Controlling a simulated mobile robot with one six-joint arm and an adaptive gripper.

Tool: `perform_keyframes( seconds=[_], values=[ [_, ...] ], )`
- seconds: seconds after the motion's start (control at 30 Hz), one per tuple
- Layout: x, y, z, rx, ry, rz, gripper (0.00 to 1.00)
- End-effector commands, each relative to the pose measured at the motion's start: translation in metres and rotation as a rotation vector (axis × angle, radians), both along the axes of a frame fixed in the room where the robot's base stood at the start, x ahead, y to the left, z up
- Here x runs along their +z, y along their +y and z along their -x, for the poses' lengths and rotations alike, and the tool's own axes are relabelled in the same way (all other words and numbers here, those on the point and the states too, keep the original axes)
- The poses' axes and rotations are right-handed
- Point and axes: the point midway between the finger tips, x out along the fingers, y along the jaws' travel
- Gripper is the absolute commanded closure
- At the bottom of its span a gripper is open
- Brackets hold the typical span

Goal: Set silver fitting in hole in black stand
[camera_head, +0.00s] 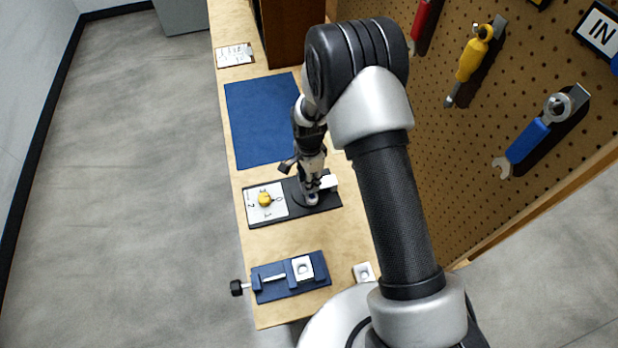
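The black stand (328,203) is a flat plate on the wooden bench. Its left part carries a white numbered panel with a yellow knob (265,199). My gripper (311,187) points down over the right part of the stand. A small silver piece (312,200), perhaps the silver fitting, shows right at the fingertips, low over a round dark part of the stand. The hole is hidden, and I cannot tell whether the piece is seated or held. The fingers are too small and dark to read.
A blue mat (260,120) lies behind the stand. A blue fixture (290,291) with a white block and a black-knobbed screw sits in front. A small white block (363,272) lies right of it. A pegboard with tools (530,120) rises at the right.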

Motion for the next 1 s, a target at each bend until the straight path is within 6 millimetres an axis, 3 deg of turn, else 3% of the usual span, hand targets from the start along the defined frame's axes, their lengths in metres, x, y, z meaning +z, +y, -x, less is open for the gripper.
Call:
perform_keyframes(
  seconds=[0.33, 0.37, 0.4, 0.7, 0.93, 1.0],
  values=[
    [0.0000, 0.0000, 0.0000, 0.000, 0.000, 0.000, 0.99],
    [0.0000, 0.0000, 0.0000, 0.000, 0.000, 0.000, 0.75],
    [0.0000, 0.0000, 0.0000, 0.000, 0.000, 0.000, 0.72],
    [-0.0001, 0.0000, 0.0000, 0.000, 0.000, 0.000, 0.52],
    [-0.0002, 0.0000, 0.0000, 0.000, 0.000, 0.000, 0.52],
    [-0.0002, 0.0000, 0.0001, 0.000, 0.000, 0.000, 0.47]
  ],
)
